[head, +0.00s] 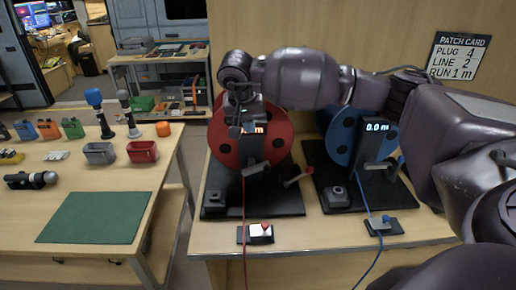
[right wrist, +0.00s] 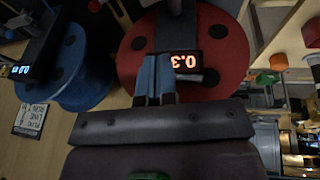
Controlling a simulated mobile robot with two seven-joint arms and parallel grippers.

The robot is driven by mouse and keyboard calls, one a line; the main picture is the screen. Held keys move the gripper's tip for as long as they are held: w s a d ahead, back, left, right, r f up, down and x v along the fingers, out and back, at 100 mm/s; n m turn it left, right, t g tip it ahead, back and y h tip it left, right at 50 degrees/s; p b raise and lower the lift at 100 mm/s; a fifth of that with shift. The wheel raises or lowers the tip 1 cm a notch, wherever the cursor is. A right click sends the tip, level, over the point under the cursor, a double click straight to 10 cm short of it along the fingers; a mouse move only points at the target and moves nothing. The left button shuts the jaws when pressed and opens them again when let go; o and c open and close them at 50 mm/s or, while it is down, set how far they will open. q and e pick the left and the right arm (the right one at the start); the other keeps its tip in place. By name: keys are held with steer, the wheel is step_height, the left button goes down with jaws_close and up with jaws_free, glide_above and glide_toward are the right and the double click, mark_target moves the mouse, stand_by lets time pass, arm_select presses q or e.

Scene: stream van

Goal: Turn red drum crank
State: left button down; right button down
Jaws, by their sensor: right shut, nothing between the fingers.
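The red drum (head: 222,140) stands on a black base at the left of the bench. It also shows large in the right wrist view (right wrist: 225,50). Its crank (head: 297,179) sticks out low at the right of the drum, with a red knob at its end. My right gripper (head: 240,128) is shut and empty in front of the drum, above and left of the crank, and partly hides the drum's display. In the right wrist view its fingers (right wrist: 154,72) are together beside that display (right wrist: 186,61), which reads 0.3 upside down. My left gripper is not in view.
A blue drum (head: 343,138) with its own crank and a 0.0 m display stands to the right. A switch box (head: 256,233) and red cable lie in front. A patch card (head: 459,58) reads plug 4, line 2, run 1 m. A table (head: 50,185) stands left.

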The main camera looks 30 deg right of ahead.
glide_toward(262, 163)
step_height(262, 163, down, 2)
steer(key=w, duration=0.2)
steer(key=f, duration=0.2)
steer(key=d+f, duration=0.1)
steer(key=shift+s, duration=0.4)
steer(key=shift+s+d+f, duration=0.1)
steer(key=shift+d+f, duration=0.15)
steer(key=shift+f, duration=0.35)
